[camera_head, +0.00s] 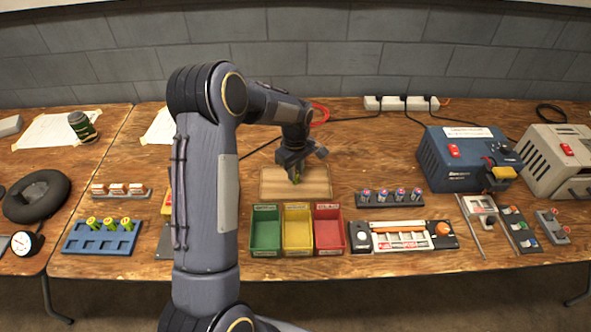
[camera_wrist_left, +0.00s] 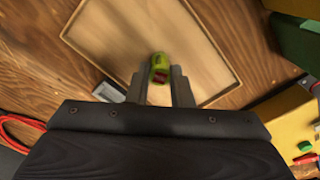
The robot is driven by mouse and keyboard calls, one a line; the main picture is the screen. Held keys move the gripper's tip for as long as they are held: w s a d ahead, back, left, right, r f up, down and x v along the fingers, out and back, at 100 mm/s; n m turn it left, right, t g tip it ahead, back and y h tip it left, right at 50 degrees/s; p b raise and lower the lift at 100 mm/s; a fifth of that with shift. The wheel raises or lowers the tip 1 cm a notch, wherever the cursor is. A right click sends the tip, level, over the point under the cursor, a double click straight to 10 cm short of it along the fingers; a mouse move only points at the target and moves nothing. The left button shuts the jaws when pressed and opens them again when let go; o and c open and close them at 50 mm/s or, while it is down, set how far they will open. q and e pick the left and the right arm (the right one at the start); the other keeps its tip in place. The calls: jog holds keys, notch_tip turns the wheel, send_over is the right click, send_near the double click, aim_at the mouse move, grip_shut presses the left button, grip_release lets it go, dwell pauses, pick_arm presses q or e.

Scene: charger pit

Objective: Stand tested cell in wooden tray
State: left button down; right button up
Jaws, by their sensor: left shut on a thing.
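My left gripper (camera_head: 295,176) is over the wooden tray (camera_head: 318,183), behind the coloured bins. It is shut on a small yellow-green cell (camera_wrist_left: 159,68), seen end-on between the fingertips in the left wrist view, with a dark red patch on its side. The shallow light wooden tray (camera_wrist_left: 200,45) with a raised rim lies beneath it and looks empty in that view. Whether the cell touches the tray floor I cannot tell. My right gripper is not in view.
Green (camera_head: 265,232), yellow (camera_head: 298,230) and red (camera_head: 329,232) bins stand in front of the tray. A blue rack (camera_head: 103,238) holds several yellow-green cells at left. A row of small cells (camera_head: 389,196) and a blue device (camera_head: 465,158) are at right. A red cable (camera_head: 320,115) lies behind.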

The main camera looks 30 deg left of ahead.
pick_arm(q)
jog(key=shift+f, duration=0.15)
jog(key=c, duration=1.2)
grip_release()
jog(key=shift+r+p, duration=2.25)
jog(key=shift+r, duration=1.3)
